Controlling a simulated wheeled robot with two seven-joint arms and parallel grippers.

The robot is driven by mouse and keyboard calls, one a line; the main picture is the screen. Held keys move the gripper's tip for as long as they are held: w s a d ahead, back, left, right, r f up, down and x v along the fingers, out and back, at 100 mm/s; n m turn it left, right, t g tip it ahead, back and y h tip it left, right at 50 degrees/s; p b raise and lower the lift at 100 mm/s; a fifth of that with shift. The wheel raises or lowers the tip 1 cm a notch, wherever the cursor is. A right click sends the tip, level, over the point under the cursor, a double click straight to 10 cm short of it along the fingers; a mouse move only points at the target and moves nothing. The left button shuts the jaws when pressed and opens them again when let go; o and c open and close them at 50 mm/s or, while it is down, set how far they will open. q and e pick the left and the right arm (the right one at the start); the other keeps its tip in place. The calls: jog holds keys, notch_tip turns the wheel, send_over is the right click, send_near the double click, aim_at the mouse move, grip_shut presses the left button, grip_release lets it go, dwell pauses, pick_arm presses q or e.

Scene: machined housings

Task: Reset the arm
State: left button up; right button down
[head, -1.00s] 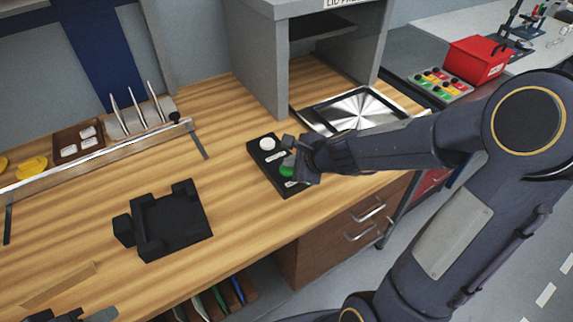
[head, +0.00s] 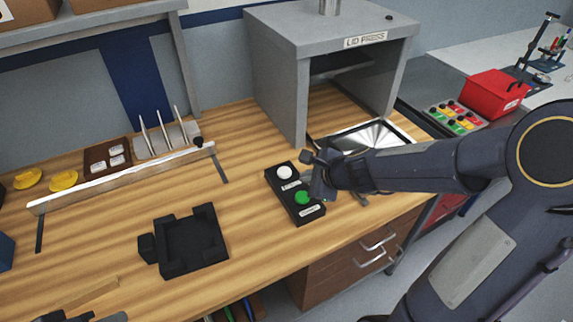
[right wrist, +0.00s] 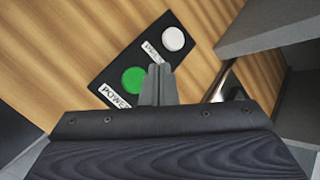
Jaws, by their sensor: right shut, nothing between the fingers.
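My right gripper (head: 308,172) is shut and empty beside the black button box (head: 291,210), on its right side in the head view. The box has a white button (head: 285,172) and a green button (head: 303,198), each with a white label. In the right wrist view, my shut fingers (right wrist: 158,70) show in front of the box, between the green button (right wrist: 134,80) and the white button (right wrist: 172,39). I cannot tell whether they touch the box. A dark part at the bottom left (head: 68,316) looks like my left gripper; its fingers are mostly cut off.
The grey lid press (head: 280,75) stands behind, with a metal tray (head: 375,137) at its opening. A black fixture (head: 192,245) sits left of the button box. A metal rail (head: 110,182) stands farther left. Bare wood lies between fixture and box.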

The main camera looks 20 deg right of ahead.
jog(key=s+a+r+n+y, duration=0.2)
jog(key=s+a+r+n, duration=0.1)
jog(key=s+r+n, duration=0.35)
jog(key=s+n+g+h, duration=0.1)
jog(key=s+n+g, duration=0.2)
jog(key=s+n, duration=1.2)
jog(key=shift+s+f, duration=0.3)
jog(key=shift+s, duration=0.55)
jog(key=shift+s+d, duration=0.1)
